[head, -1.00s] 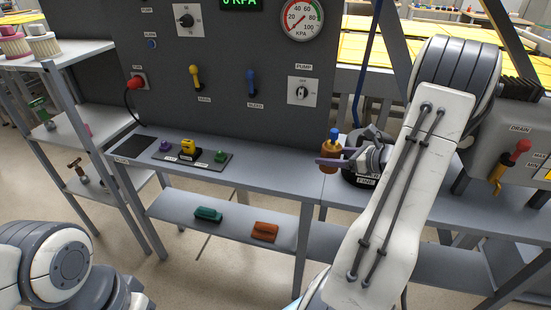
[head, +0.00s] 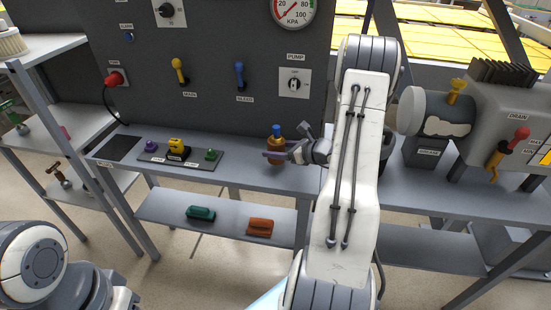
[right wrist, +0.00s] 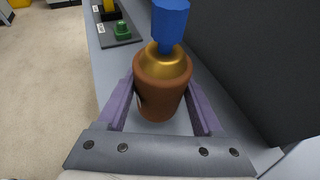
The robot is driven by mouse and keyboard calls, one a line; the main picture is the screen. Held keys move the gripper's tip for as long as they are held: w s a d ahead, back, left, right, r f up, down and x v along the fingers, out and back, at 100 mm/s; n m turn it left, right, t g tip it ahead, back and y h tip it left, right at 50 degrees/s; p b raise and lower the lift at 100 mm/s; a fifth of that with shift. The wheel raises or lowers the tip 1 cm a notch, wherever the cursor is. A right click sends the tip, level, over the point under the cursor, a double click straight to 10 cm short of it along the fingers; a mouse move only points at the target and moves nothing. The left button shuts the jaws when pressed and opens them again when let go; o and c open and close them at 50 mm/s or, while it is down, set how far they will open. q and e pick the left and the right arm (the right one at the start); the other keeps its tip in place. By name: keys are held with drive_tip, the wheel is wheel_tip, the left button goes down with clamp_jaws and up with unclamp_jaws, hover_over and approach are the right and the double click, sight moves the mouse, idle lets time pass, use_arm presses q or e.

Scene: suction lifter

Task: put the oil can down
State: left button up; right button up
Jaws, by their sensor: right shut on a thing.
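The oil can (head: 276,150) is a small copper-brown can with a brass shoulder and a blue top. It is upright, at the bench (head: 245,178) in front of the dark panel. My right gripper (head: 277,156) is shut on it, and the right wrist view shows the can (right wrist: 163,80) between the two purple fingers (right wrist: 163,105). I cannot tell whether its base touches the bench top. My left arm shows at the lower left of the head view, but its gripper is out of sight.
A dark tray (head: 181,157) with purple, yellow and green fittings lies left of the can. The dark panel (head: 215,100) with valves and a pump switch rises behind. A green block (head: 201,213) and an orange block (head: 260,227) lie on the lower shelf.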

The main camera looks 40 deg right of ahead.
wheel_tip(320, 180, down, 4)
drive_tip(key=shift+w+a, duration=0.1)
drive_tip(key=shift+f, duration=0.15)
drive_tip(key=o, duration=1.5)
